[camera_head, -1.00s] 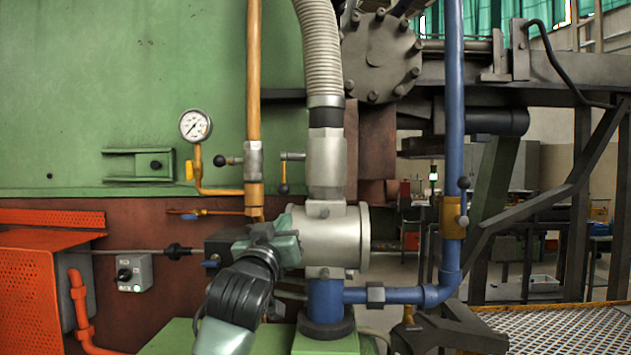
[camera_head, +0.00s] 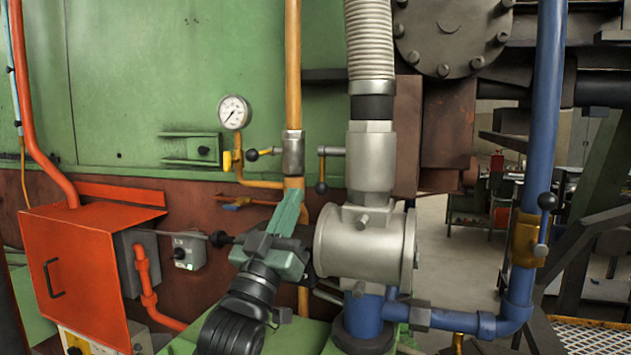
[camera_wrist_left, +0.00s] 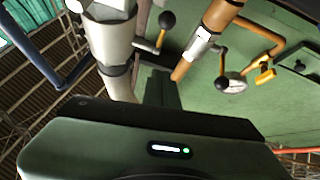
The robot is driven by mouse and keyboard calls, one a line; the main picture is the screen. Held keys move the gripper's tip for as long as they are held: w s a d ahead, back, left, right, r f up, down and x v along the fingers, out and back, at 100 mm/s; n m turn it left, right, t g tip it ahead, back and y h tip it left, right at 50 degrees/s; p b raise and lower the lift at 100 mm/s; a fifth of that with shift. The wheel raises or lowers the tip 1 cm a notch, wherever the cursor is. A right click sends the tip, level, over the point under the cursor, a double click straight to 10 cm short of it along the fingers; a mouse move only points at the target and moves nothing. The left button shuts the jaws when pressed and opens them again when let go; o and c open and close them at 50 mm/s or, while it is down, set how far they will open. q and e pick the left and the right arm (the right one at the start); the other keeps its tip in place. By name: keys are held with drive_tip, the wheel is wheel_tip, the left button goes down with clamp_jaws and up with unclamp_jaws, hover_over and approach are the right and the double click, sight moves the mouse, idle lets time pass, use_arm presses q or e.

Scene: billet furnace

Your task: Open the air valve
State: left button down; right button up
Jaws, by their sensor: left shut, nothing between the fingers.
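No label marks which valve is the air valve. A grey pipe fitting (camera_head: 371,158) below the corrugated hose has a side lever (camera_head: 321,170) hanging down, with a black ball at its end; this lever also shows in the left wrist view (camera_wrist_left: 160,35). An orange pipe valve (camera_head: 293,153) has a lever pointing left with a black ball (camera_head: 252,155). A brass valve (camera_head: 525,238) on the blue pipe has an upright lever with a dark ball. My left gripper (camera_head: 291,205) is shut and empty, pointing up, below and left of the grey pipe's lever, apart from it.
A grey cylindrical housing (camera_head: 366,244) stands close right of my left gripper. The orange pipe (camera_head: 293,70) runs vertically behind it. A pressure gauge (camera_head: 234,112), a switch box (camera_head: 187,250) and an orange cabinet (camera_head: 75,270) are to the left.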

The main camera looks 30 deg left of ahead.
sight(319, 185)
use_arm(q)
drive_tip(key=w+p, duration=0.3)
drive_tip(key=w, duration=0.4)
drive_tip(key=shift+w+a+r, duration=0.2)
drive_tip(key=shift+a+r, duration=0.1)
use_arm(e)
drive_tip(key=r, duration=0.1)
drive_tip(key=w+r, duration=0.1)
drive_tip(key=w+d+r, duration=0.1)
drive_tip(key=shift+r, duration=0.4)
drive_tip(key=shift+s, duration=0.1)
use_arm(q)
drive_tip(key=shift+w+f+b, duration=0.25)
drive_tip(key=shift+f+b, duration=0.1)
drive_tip(key=shift+b, duration=0.15)
drive_tip(key=shift+w+a, duration=0.1)
drive_tip(key=shift+w, duration=0.15)
drive_tip(key=shift+f, duration=0.1)
use_arm(e)
drive_tip(key=shift+w+a+f, duration=0.1)
drive_tip(key=shift+w+f, duration=0.1)
drive_tip(key=shift+f, duration=0.15)
